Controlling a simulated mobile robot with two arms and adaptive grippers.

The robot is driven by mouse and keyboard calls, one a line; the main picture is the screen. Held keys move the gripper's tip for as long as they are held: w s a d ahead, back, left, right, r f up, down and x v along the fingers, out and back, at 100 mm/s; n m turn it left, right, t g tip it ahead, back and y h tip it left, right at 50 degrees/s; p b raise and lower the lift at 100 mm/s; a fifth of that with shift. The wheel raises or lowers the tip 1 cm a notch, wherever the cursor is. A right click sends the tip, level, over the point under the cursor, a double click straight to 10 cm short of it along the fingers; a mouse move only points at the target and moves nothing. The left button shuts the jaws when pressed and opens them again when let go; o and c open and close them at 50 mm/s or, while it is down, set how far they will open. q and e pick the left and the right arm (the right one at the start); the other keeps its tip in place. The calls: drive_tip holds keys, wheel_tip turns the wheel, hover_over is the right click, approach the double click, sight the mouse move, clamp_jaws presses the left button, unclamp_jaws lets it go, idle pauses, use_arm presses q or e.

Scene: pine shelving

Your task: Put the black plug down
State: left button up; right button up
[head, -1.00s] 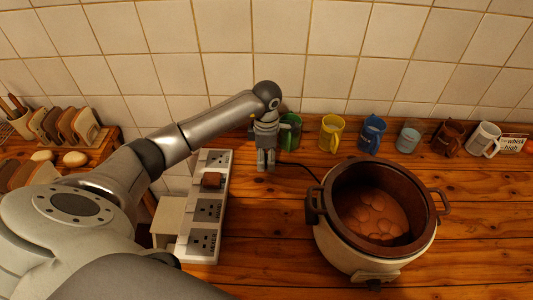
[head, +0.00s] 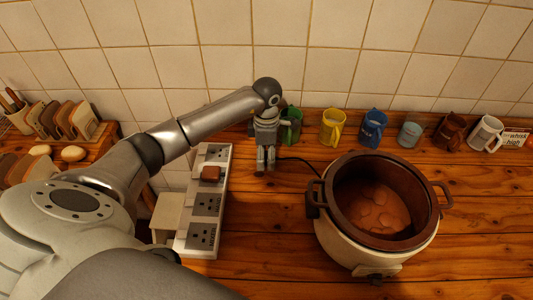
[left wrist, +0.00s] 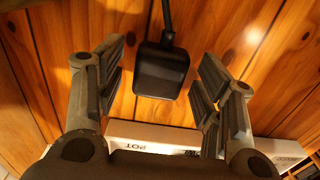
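The black plug (left wrist: 161,70) lies on the wooden counter in the left wrist view, with its cord running off the top. My left gripper (left wrist: 163,85) is open around it, one finger on each side, with a visible gap between each finger and the plug. In the head view my left gripper (head: 265,160) points down at the counter, just right of the power strip. The plug is mostly hidden by the gripper there; only its black cord (head: 295,159) shows clearly, running to the cooker. My right gripper is not in view.
A large pot cooker (head: 374,212) stands to the right. Several mugs, including a yellow one (head: 333,126), line the wall. Bread racks stand at far left. The counter in front of the gripper is clear.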

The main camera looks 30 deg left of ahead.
use_arm(q)
drive_tip(key=shift+r+p, duration=0.4)
drive_tip(key=shift+p, duration=0.05)
drive_tip(key=shift+r+p, duration=0.4)
wheel_tip(320, 180, up, 12)
drive_tip(key=b, duration=0.4)
drive_tip(key=shift+f, duration=0.15)
